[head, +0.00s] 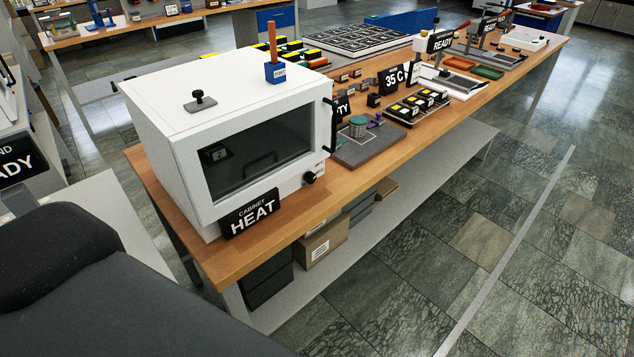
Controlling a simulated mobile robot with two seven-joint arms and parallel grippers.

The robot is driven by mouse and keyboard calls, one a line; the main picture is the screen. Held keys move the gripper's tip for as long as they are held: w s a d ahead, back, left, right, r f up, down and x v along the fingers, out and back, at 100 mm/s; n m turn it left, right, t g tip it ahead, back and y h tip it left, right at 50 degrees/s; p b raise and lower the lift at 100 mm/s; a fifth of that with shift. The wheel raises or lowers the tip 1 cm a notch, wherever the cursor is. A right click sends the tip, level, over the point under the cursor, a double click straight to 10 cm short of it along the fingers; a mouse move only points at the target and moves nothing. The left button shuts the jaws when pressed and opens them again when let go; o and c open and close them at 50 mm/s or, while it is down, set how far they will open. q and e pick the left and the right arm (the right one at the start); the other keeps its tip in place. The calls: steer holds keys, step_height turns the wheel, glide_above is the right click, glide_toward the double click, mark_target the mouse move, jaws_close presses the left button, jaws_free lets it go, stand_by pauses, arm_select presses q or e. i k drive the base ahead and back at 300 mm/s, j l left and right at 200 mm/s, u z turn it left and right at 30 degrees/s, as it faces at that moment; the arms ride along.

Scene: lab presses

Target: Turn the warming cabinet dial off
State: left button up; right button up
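The white warming cabinet (160,120) stands on the near left end of the wooden bench. Its front has a dark glass window (262,160) and a black vertical door handle (331,125); the door is closed. The small black dial (309,178) sits at the lower right of the front. The marks beside it are too small to read. A black sign (250,213) at the cabinet's lower left front reads "CABINET HEAT". Neither of my grippers is in view.
The wooden bench top (225,262) runs away to the upper right, with a grey pad (370,150), trays and signs beyond the cabinet. A blue holder (275,72) stands on the cabinet. Boxes (322,243) sit on the lower shelf. The tiled floor (470,240) to the right is clear.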

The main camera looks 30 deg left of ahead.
mark_target(310, 177)
steer(key=u, duration=1.05)
steer(key=l+u, duration=0.1)
steer(key=u, duration=0.35)
steer(key=i+l+u, duration=0.1)
steer(key=u, duration=0.3)
steer(key=l+u, duration=0.25)
steer(key=u, duration=0.2)
steer(key=l+u, duration=0.85)
steer(key=k+l+u, duration=0.4)
steer(key=l+u, duration=0.2)
steer(key=k+l+u, duration=0.15)
steer(key=l, duration=0.3)
steer(key=k+l+u, duration=0.15)
steer(key=k+l, duration=0.75)
steer(key=l, duration=0.15)
steer(key=k+l, duration=0.5)
steer(key=l, duration=0.15)
steer(key=i+l, duration=0.25)
steer(key=l, duration=0.2)
